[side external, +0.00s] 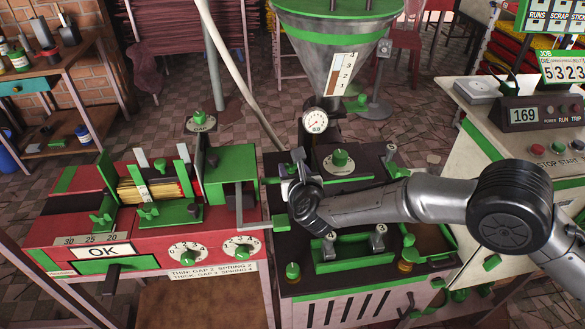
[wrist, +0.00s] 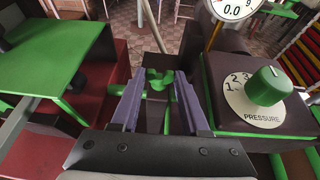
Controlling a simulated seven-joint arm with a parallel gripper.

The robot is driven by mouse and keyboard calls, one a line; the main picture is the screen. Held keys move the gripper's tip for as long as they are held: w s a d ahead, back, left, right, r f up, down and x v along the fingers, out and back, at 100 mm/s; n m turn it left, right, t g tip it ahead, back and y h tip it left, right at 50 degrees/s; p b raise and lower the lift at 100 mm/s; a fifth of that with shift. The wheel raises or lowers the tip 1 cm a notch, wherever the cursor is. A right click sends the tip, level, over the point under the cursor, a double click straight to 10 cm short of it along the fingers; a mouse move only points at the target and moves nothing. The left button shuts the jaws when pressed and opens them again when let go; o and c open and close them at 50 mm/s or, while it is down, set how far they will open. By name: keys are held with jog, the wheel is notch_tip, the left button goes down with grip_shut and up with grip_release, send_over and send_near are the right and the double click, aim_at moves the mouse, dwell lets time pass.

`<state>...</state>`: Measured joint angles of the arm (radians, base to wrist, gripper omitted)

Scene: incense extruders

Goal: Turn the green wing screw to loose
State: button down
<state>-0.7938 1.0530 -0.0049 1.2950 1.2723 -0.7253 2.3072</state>
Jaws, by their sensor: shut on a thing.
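The green wing screw (wrist: 159,77) shows in the wrist view, straight ahead between the two purple-grey fingers. My gripper (wrist: 161,84) is shut on it, with one finger on each side of its wings. The lower part of the screw is hard to make out behind the fingers. In the side external view my gripper (side external: 287,180) is at the left edge of the dark machine top, left of the pressure knob. There the hand and wrist hide most of the screw and of the fingertips.
The green pressure knob (wrist: 266,87) stands close to the right of my gripper; the round gauge (side external: 316,121) behind it reads 0.0. A green plate (wrist: 62,62) is close on the left. The hopper (side external: 338,60) rises behind. Numbered green-based clamps (side external: 350,247) stand in front.

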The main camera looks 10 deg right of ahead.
jog(key=shift+d+y, duration=0.15)
jog(key=shift+y, duration=0.15)
jog(key=shift+w+d+n+g+y, duration=0.1)
jog(key=shift+n+g+y, duration=0.15)
jog(key=shift+n+y, duration=0.55)
jog(key=shift+s+d+n+g+y, duration=0.15)
jog(key=shift+n+g+y, duration=0.15)
jog(key=shift+n+y, duration=0.5)
jog(key=shift+w+d+n+g+y, duration=0.15)
jog(key=shift+n+g+y, duration=0.1)
jog(key=shift+n+y, duration=0.95)
jog(key=shift+c, duration=2)
grip_release()
jog(key=shift+a+f+m+t+h, duration=0.2)
jog(key=shift+m+t+h, duration=0.1)
jog(key=shift+m+h, duration=0.6)
